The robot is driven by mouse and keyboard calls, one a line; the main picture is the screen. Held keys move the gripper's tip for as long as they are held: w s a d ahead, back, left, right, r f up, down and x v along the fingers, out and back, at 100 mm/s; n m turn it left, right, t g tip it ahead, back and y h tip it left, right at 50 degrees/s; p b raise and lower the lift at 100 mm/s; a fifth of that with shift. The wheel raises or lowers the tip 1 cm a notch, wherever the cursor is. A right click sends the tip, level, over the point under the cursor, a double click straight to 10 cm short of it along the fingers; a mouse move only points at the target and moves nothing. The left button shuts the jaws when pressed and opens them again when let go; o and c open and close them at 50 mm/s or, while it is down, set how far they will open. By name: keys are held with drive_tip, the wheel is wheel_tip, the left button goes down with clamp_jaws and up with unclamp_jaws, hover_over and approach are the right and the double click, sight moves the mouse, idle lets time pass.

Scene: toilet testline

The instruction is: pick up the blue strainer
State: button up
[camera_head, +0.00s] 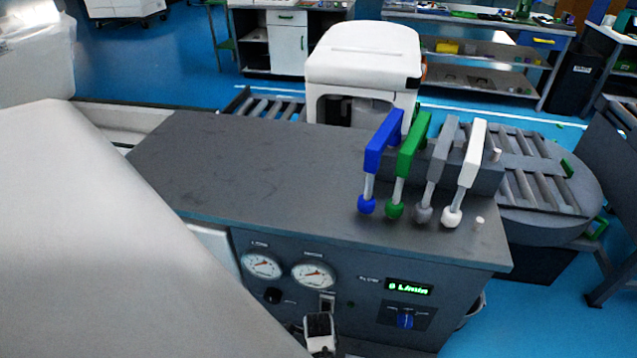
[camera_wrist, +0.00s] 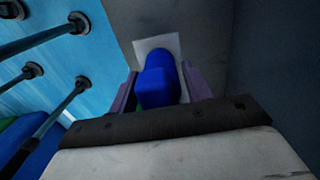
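In the head view a blue-handled piece (camera_head: 378,150) with a clear stem and a blue ball end stands upright on the dark bench top, leftmost in a row. I cannot tell whether it is the strainer. In the wrist view a rounded blue object (camera_wrist: 158,80) lies between the two purplish fingers of my gripper (camera_wrist: 160,75), in front of a pale square plate (camera_wrist: 171,42). The fingers are apart, one on each side of it. Whether they press on it is unclear. In the head view my pale arm fills the left foreground, and I cannot make out the fingers.
Green (camera_head: 408,150), grey (camera_head: 437,160) and white (camera_head: 470,160) pieces stand beside the blue one. The dark bench top (camera_head: 240,165) is otherwise mostly clear. Its front panel has gauges and a blue knob (camera_head: 405,320). A white boxy unit (camera_head: 362,55) stands behind.

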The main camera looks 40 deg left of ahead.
drive_tip(key=c, duration=0.7)
drive_tip(key=shift+c, duration=0.2)
drive_tip(key=shift+r, duration=0.2)
